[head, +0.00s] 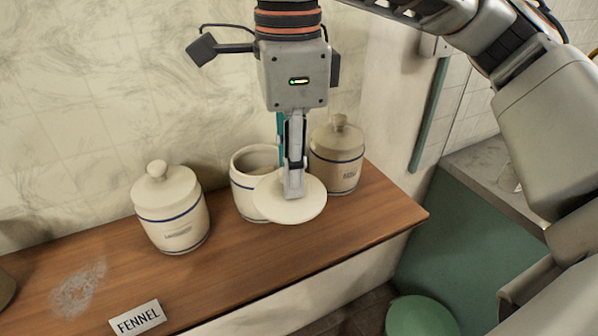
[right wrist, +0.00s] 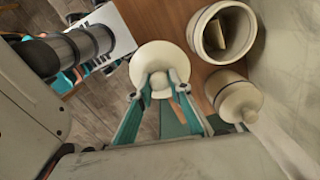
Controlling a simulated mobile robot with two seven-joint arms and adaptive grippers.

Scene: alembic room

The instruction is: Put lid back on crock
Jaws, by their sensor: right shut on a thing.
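My right gripper (head: 293,192) is shut on the knob of a round cream lid (head: 310,207) and holds it level. In the right wrist view the fingers (right wrist: 161,80) pinch the knob at the middle of the lid (right wrist: 160,50). The open crock (head: 244,199), cream with a blue band, stands on the wooden shelf. In the head view the lid overlaps its front right side. In the right wrist view the lid is apart from the crock (right wrist: 208,48), to its left, and something pale shows inside the crock. My left gripper is not in view.
A lidded crock (head: 337,172) stands close to the right of the open one; another (head: 171,216) stands to its left. The shelf (head: 240,262) has free room in front. A FENNEL card (head: 137,318) is at the front left. The tiled wall (head: 110,80) is close behind.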

